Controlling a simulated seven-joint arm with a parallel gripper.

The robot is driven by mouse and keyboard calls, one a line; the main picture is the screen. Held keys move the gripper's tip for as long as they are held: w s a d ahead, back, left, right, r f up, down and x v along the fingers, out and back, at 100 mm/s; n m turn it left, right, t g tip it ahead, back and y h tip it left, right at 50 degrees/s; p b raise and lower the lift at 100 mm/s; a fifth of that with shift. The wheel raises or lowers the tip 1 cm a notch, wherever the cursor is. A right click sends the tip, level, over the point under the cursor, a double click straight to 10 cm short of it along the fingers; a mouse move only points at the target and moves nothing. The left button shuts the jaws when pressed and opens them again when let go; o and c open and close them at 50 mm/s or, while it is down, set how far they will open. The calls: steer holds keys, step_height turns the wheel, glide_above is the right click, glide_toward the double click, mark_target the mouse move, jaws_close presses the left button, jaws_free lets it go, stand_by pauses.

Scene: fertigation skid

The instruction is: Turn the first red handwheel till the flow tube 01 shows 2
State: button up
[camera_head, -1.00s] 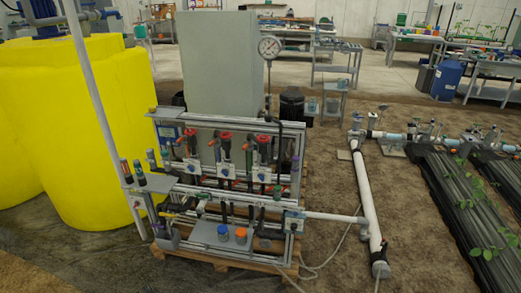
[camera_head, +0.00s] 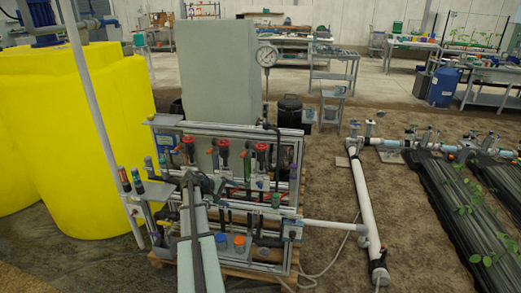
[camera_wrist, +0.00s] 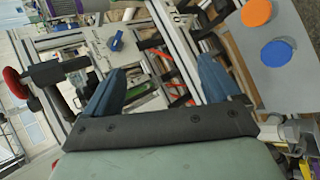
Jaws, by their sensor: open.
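Three red handwheels stand along the upper rail of the skid in the head view: the leftmost (camera_head: 188,141), the middle one (camera_head: 223,143) and the right one (camera_head: 261,146). I take the leftmost as the first. A red handwheel (camera_wrist: 14,83) also shows at the left edge of the wrist view, outside the fingers; I cannot tell which one. My gripper (camera_wrist: 160,88) is open with nothing between its fingers. In the head view my gripper (camera_head: 204,182) is in front of the skid, below the leftmost handwheel, apart from it. Flow tube 01 and its reading cannot be made out.
Orange (camera_wrist: 256,12) and blue (camera_wrist: 277,54) caps sit on a grey plate right of the fingers. A blue valve handle (camera_wrist: 117,40) lies beyond them. A round gauge (camera_head: 268,55) rises behind the skid. A yellow tank (camera_head: 85,140) stands at left.

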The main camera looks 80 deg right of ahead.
steer(key=d+r+n+g+h, duration=0.3)
steer(key=d+r+n+g, duration=0.15)
steer(key=d+r, duration=0.4)
steer(key=n+g+h, duration=0.2)
steer(key=n, duration=0.9)
glide_toward(256, 148)
steer(key=shift+m, duration=0.25)
steer(key=x, duration=1.2)
steer(key=shift+s+d+f, duration=0.15)
steer(key=shift+d, duration=0.15)
